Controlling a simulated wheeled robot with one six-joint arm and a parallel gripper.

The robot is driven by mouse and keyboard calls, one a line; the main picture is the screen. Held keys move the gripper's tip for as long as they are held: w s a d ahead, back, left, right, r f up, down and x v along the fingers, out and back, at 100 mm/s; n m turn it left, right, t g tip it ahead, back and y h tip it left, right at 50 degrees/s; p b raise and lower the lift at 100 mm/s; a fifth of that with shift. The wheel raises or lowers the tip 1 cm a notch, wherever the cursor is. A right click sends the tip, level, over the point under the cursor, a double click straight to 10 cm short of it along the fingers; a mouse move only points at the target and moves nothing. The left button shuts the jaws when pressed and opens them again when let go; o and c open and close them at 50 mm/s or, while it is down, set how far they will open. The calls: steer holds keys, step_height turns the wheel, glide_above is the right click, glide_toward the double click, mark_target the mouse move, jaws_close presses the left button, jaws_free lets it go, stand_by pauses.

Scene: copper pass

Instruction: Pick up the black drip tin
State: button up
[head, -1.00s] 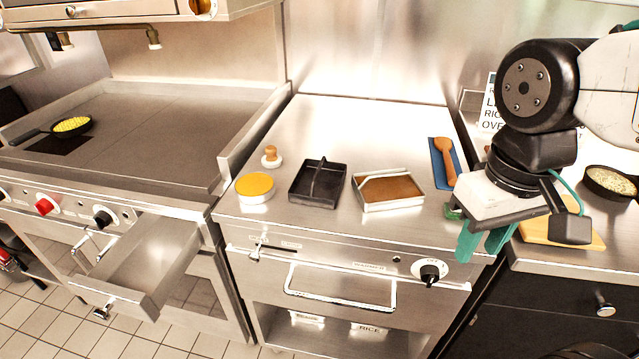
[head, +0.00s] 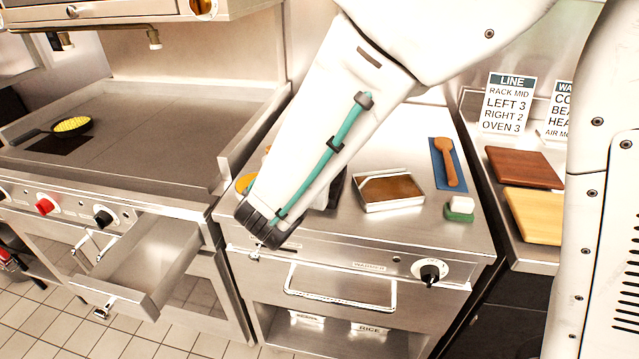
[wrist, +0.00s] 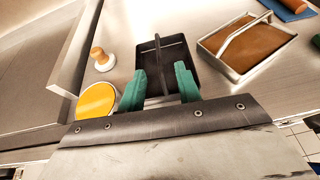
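The black drip tin (wrist: 178,55) is a square, dark, open tin with a thin upright bar across its middle. It sits on the steel counter in the wrist view. In the head view my arm hides most of it, and only a dark sliver (head: 341,187) shows beside the arm. My gripper (wrist: 161,70) is open, with its green fingers apart, one on each side of the bar at the tin's near side. I cannot tell whether either finger touches the bar. The gripper is hidden in the head view.
A steel tray with brown contents (wrist: 236,72) stands right of the tin. A round orange-topped tin (wrist: 97,101) and a wooden-knobbed press (wrist: 101,59) are at left. A wooden spoon (head: 445,160) lies on a blue mat, near a green-and-white block (head: 460,208). A drawer (head: 140,265) stands open at left.

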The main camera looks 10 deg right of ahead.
steer(key=x, duration=0.8)
steer(key=shift+a+f, duration=0.1)
steer(key=shift+a, duration=0.05)
steer(key=shift+s, duration=0.1)
jaws_close()
